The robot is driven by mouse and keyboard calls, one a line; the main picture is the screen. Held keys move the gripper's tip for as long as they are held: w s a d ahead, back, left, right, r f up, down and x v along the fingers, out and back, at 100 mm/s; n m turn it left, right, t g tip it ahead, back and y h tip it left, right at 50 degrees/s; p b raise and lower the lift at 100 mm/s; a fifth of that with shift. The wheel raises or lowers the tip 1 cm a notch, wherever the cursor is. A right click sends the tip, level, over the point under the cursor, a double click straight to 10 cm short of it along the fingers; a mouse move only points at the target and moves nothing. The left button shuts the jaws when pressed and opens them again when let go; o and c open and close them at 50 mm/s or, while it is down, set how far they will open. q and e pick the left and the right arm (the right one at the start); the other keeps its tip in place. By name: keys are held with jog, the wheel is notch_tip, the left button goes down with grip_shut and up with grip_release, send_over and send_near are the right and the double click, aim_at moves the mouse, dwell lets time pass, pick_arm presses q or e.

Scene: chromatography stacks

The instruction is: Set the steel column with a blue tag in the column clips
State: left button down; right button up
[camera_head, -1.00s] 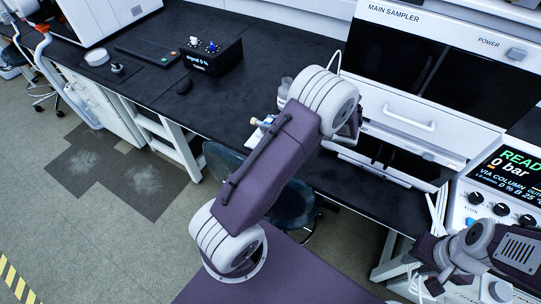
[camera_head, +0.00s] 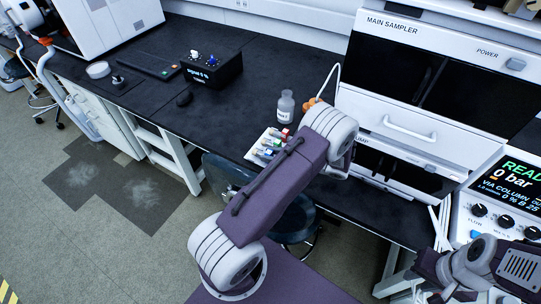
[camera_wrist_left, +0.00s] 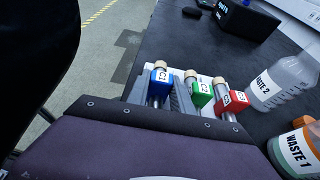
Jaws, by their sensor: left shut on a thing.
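The steel column with a blue tag (camera_wrist_left: 159,77), marked C1 and tan-capped, lies at the rack. It also shows in the head view (camera_head: 265,153). My left gripper (camera_wrist_left: 160,98) has grey fingers on both sides of it, shut on it; in the head view my purple arm link hides this gripper. Beside it lie columns with a green tag (camera_wrist_left: 200,96) and a red tag (camera_wrist_left: 222,101), partly overlapped by another red tag. The white rack (camera_head: 253,155) is partly behind my arm. My right arm is folded at the lower right; its fingers are unclear. I cannot make out the column clips.
The Waste 2 bottle (camera_wrist_left: 282,80) and the orange-capped Waste 1 bottle (camera_wrist_left: 298,148) stand close beside the rack. The main sampler (camera_head: 420,75) and a pump panel (camera_head: 500,195) are on the right. A chair (camera_head: 225,172) stands before the bench.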

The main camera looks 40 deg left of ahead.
pick_arm(q)
jog(key=shift+f, duration=0.2)
jog(key=c, duration=1.1)
grip_release()
